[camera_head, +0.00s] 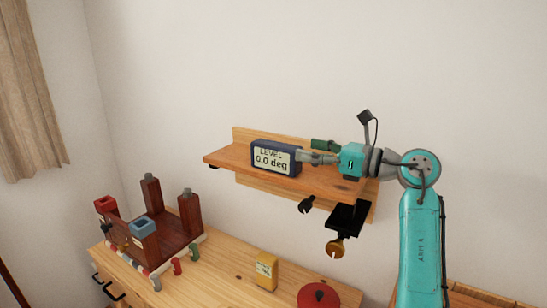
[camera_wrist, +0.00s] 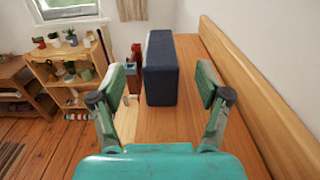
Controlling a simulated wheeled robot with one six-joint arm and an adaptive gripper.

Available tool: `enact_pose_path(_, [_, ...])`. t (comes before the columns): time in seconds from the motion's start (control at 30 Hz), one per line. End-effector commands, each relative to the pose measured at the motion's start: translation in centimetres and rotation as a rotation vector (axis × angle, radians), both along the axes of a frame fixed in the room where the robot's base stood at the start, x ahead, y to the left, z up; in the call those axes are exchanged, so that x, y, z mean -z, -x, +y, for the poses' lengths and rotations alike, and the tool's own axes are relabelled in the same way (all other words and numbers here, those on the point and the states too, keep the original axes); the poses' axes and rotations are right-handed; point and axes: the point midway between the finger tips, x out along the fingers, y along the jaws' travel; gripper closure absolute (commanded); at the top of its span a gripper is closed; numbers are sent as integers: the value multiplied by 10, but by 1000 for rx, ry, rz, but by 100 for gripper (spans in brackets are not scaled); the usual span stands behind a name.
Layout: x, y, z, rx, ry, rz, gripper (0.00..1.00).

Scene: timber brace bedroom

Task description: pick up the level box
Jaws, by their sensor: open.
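The level box (camera_head: 272,157) is a dark blue block with a pale display reading "LEVEL 0.0 deg". It stands upright on a wooden wall shelf (camera_head: 226,158). In the wrist view the level box (camera_wrist: 160,68) shows end-on, between the two fingers and just ahead of them. My gripper (camera_head: 318,152) is at the right end of the box. In the wrist view my gripper (camera_wrist: 165,90) is open, with a finger on each side and gaps to the box. Whether the fingertips overlap the box's near end is hard to tell.
The shelf's back board (camera_wrist: 250,85) runs close along the right finger. Below stands a workbench (camera_head: 205,285) with a dark red wooden frame (camera_head: 165,235), a yellow box (camera_head: 266,270) and a red disc (camera_head: 318,296). A black bracket (camera_head: 345,216) hangs under the shelf.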

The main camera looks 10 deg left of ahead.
Motion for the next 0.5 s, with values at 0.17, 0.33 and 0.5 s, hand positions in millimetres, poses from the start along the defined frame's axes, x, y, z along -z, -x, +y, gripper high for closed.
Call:
enact_pose_path(0.17, [1, -7, 21, -1, 1, 1, 24])
enact_pose_path(0.33, [1, -11, 29, 0, -1, 1, 24])
enact_pose_path(0.5, [5, -17, 51, -2, 0, 1, 24])
